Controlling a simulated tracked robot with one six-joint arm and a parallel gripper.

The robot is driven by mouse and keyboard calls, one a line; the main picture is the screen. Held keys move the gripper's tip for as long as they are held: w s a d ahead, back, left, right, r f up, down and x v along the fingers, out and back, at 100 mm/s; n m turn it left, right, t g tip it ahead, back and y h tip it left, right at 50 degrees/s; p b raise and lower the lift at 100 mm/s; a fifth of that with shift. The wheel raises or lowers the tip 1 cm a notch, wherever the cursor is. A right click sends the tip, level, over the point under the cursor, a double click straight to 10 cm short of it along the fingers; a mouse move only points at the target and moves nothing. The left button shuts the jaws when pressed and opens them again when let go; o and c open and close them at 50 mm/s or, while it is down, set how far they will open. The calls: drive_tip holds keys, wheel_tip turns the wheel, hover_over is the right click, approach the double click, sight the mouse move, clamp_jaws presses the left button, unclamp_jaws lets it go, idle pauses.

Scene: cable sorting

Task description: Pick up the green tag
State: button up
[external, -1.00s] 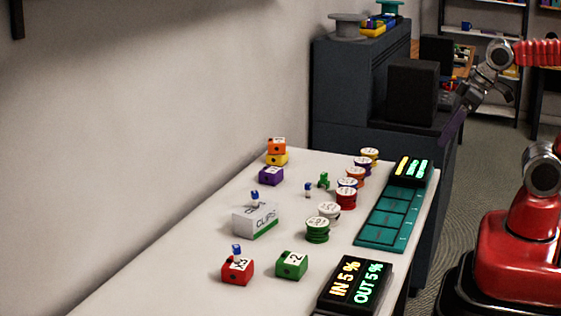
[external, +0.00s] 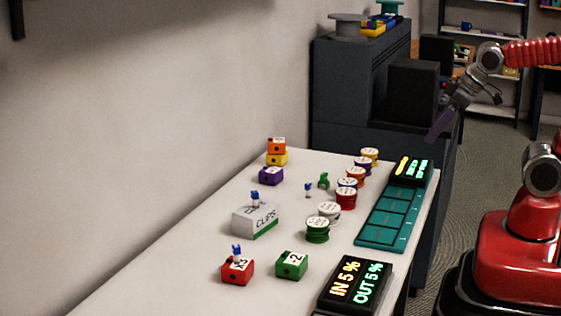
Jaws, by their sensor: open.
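A green block (external: 291,265) with a white face reading "-2" sits on the near part of the white table. A smaller green piece (external: 323,181) stands farther back, near the round stacks. I cannot tell for sure which of the two is the tag. My gripper (external: 436,132) is open, with a purple-grey finger pointing down-left. It is in the air beyond the table's far right corner, well away from both green things, and nothing shows in it.
A red block (external: 238,271) with a blue piece on top is left of the green block. A clips box (external: 255,220), a purple block (external: 271,176) and several round stacks (external: 345,199) stand farther back. A teal tray (external: 389,218) and a display (external: 354,285) line the right edge.

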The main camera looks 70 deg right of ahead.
drive_tip(key=w+d+f+t+h, duration=0.1)
drive_tip(key=w+d+f, duration=0.15)
drive_tip(key=w, duration=0.65)
drive_tip(key=n+t+y, duration=0.1)
drive_tip(key=n+t, duration=0.1)
drive_tip(key=t, duration=0.2)
approach(327, 174)
drive_tip(key=d+r, duration=0.3)
drive_tip(key=f+y, duration=0.1)
drive_tip(key=w+a+f, duration=0.1)
drive_tip(key=f, duration=0.1)
drive_tip(key=w+f+t+y, duration=0.1)
drive_tip(key=f, duration=0.1)
drive_tip(key=shift+w+a+f+y, duration=0.1)
drive_tip(key=shift+w+a+y, duration=0.05)
drive_tip(key=shift+y, duration=0.15)
drive_tip(key=shift+w+a+f, duration=0.1)
drive_tip(key=shift+a+f, duration=0.1)
drive_tip(key=shift+f, duration=0.1)
drive_tip(key=shift+x, duration=0.8)
drive_tip(key=shift+w+a, duration=0.1)
drive_tip(key=shift+x, duration=2.8)
drive_tip(key=shift+r, duration=0.1)
